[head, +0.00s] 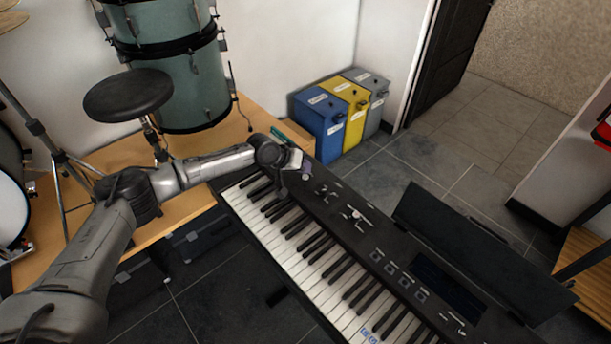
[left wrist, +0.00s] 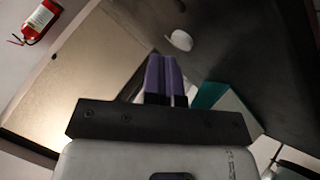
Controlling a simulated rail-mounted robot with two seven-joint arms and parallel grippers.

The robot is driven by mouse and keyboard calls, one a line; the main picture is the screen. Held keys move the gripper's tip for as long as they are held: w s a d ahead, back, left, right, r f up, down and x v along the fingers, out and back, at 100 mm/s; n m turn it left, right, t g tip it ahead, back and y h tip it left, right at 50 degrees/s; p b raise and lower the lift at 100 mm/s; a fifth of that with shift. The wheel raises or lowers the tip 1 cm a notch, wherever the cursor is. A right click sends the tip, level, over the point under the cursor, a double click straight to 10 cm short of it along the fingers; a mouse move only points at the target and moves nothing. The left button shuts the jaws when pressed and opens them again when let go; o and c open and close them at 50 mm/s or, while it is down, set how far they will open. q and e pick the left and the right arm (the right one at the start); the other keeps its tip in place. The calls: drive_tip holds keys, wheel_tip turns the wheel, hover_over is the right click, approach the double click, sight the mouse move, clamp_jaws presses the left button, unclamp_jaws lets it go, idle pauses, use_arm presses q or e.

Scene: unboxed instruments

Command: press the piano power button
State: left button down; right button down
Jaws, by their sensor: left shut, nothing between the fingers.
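The black digital piano (head: 385,250) runs diagonally across the head view, its keys facing lower left and its control panel on the far side. My left gripper (head: 306,174) is over the far left end of the panel. Its two purple fingers (left wrist: 163,78) are pressed together with nothing between them in the left wrist view. A small white rounded piece (left wrist: 181,40) shows on a dark surface just beyond the fingertips; I cannot tell whether it is the power button. Whether the fingertips touch the piano is unclear. My right gripper is not in view.
A black music stand panel (head: 480,245) rises behind the piano. Blue, yellow and grey bins (head: 345,110) stand beyond its far end. A teal object (head: 280,136) lies near the gripper.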

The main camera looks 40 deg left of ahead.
use_arm(q)
drive_tip(key=shift+f, duration=0.15)
drive_tip(key=shift+f, duration=0.25)
drive_tip(key=shift+f, duration=0.15)
idle(0.4)
drive_tip(key=shift+r+p, duration=0.6)
drive_tip(key=shift+p, duration=0.25)
drive_tip(key=shift+r, duration=0.1)
